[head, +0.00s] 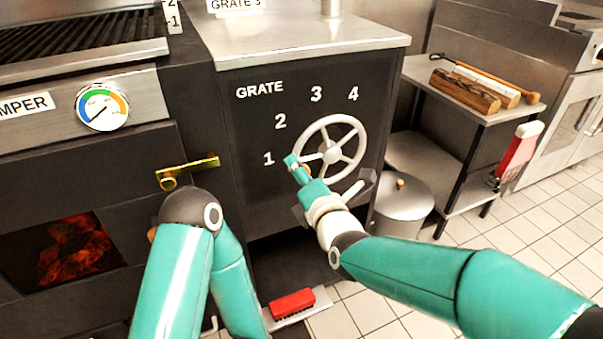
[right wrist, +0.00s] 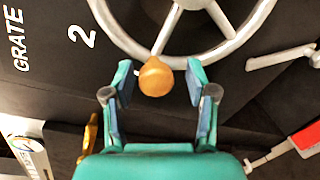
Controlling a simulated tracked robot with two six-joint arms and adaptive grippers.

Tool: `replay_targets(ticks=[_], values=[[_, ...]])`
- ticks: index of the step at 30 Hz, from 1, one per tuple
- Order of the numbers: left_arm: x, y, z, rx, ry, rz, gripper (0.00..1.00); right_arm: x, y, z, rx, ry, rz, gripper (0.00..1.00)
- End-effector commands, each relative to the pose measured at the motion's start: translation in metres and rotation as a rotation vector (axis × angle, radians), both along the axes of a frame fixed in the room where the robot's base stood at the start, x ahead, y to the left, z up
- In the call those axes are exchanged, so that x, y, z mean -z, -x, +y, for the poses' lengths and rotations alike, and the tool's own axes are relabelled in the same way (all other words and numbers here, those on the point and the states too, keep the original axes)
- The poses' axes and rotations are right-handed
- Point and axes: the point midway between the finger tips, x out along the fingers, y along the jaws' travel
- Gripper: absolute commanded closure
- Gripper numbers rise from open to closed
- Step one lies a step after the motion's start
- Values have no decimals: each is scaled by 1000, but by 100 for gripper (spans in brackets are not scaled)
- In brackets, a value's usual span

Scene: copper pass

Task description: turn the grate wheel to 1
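The grate wheel (head: 356,130) is a pale spoked ring on the dark front panel, with the numbers 1 to 4 arranged around its left and top. Its round wooden knob (right wrist: 156,77) is on the rim, at the wheel's lower left in the head view, to the right of and slightly below the number 1 (head: 268,158). My right gripper (head: 297,165) is at the knob. In the right wrist view its fingers (right wrist: 157,80) are apart, one on each side of the knob, with visible gaps. My left gripper is out of view; only its arm shows.
A brass latch (head: 187,172) sticks out left of the panel, near my left arm. A grey lever (head: 358,188) is below the wheel. A metal bin (head: 402,200) and a shelf with logs (head: 465,91) stand to the right. A red brush (head: 292,303) lies low in front.

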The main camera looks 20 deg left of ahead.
Motion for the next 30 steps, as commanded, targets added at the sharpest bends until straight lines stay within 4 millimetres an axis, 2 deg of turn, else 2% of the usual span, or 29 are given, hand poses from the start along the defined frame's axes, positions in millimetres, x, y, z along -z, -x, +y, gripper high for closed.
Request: replay_targets(ticks=[11, 24, 30], values=[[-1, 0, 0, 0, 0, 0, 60, -3, 8, -7, 0, -2, -1, 43], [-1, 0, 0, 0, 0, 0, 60, -10, 65, -60, -1, -2, -1, 43], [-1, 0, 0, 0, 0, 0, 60, -12, 83, -77, -1, -2, -1, 43]])
